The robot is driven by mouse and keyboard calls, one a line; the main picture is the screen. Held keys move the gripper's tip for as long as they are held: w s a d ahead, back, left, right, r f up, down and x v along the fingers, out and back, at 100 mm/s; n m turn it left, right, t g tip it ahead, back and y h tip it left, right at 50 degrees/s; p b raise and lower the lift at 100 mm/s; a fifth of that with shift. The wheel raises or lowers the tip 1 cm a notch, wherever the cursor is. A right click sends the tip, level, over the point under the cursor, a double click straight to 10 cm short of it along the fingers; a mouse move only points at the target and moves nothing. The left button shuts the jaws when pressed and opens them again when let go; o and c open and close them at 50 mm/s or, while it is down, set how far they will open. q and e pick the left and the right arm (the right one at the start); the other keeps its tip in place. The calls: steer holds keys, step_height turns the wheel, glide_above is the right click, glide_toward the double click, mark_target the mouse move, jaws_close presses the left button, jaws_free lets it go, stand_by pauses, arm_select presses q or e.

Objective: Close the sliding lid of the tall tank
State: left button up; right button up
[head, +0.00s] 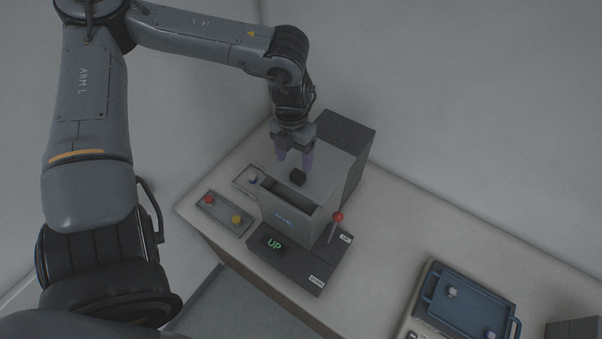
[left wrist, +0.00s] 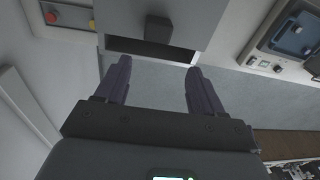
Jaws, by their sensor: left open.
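The tall tank (head: 284,217) is a grey box standing on the bench. Its flat grey sliding lid (head: 325,170) carries a black block handle (head: 298,177) and is partly open. A dark slot (head: 290,197) shows along the near side; the slot (left wrist: 150,50) and handle (left wrist: 158,29) also show in the left wrist view. My left gripper (head: 295,162) points down over the lid, close to the handle and just beyond it in the head view. Its purple fingers are open and empty, and the handle lies ahead of the gap between them (left wrist: 160,72) in the left wrist view. My right gripper is not in view.
A lever with a red ball (head: 337,216) stands right of the tank. A base with a green "UP" display (head: 274,244) is in front. A button box (head: 222,213) is at the left, a taller dark box (head: 352,140) behind. A blue-handled tray (head: 466,302) is right; bench between is clear.

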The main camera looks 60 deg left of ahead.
mark_target(297, 174)
arm_select(q)
steer(key=shift+y, duration=0.6)
steer(key=shift+w+a+f+p, duration=0.1)
steer(key=shift+w+f+p, duration=0.1)
steer(key=shift+f, duration=1.3)
steer(key=shift+w+a+f+p, duration=0.15)
steer(key=shift+w+f, duration=0.1)
steer(key=shift+f, duration=1.2)
steer(key=shift+w+a+f+p, duration=0.1)
steer(key=shift+w+f, duration=0.1)
steer(key=shift+f, duration=1.3)
steer(key=shift+c, duration=0.3)
steer(key=c, duration=1.2)
steer(key=shift+s, duration=0.1)
jaws_close()
